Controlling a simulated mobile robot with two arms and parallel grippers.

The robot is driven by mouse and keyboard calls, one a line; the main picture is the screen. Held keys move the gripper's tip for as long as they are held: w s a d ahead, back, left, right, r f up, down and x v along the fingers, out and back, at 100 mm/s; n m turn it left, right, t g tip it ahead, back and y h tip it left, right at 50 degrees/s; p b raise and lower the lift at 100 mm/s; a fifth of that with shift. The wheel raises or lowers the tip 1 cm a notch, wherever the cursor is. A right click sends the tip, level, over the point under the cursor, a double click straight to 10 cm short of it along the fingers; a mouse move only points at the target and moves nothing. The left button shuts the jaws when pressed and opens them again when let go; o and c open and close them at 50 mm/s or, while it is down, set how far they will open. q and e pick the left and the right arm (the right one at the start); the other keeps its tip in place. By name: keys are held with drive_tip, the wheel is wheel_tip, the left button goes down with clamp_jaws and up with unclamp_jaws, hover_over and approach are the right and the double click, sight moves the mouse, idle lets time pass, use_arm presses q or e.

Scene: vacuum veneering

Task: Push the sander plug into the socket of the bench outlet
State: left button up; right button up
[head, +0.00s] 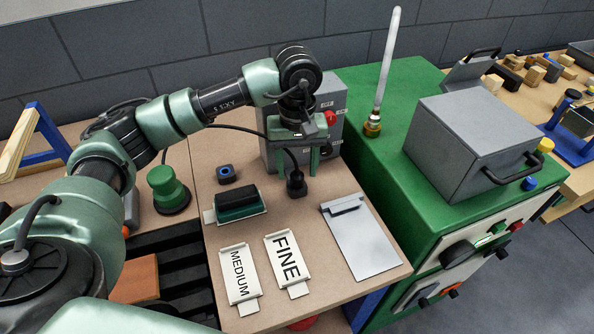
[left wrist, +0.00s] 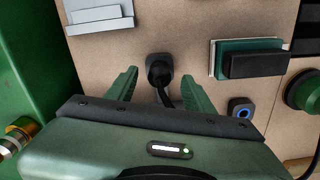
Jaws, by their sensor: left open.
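The black sander plug (head: 296,184) is on the tan bench, with its cord rising behind it. In the left wrist view the plug (left wrist: 159,70) lies between and slightly beyond the fingertips, apart from both. My left gripper (head: 314,163) is open and low over the bench, just behind the plug; its two fingers also show in the left wrist view (left wrist: 156,80). A small dark block with a blue ring (head: 226,174), perhaps the bench outlet, sits left of the plug; the left wrist view shows it too (left wrist: 240,108). The green sander (head: 168,188) stands farther left. My right gripper is not in view.
A grey box with a red button (head: 335,119) stands behind my gripper. A green block (head: 238,204), MEDIUM (head: 238,275) and FINE (head: 288,259) packs and a clipboard-like plate (head: 361,238) lie in front. A green cabinet (head: 415,170) stands right.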

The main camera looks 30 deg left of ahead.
sight(297, 175)
use_arm(q)
wheel_tip(297, 175, up, 6)
drive_tip(key=shift+r+b, duration=0.15)
drive_tip(key=shift+b, duration=0.25)
drive_tip(key=shift+s, duration=0.1)
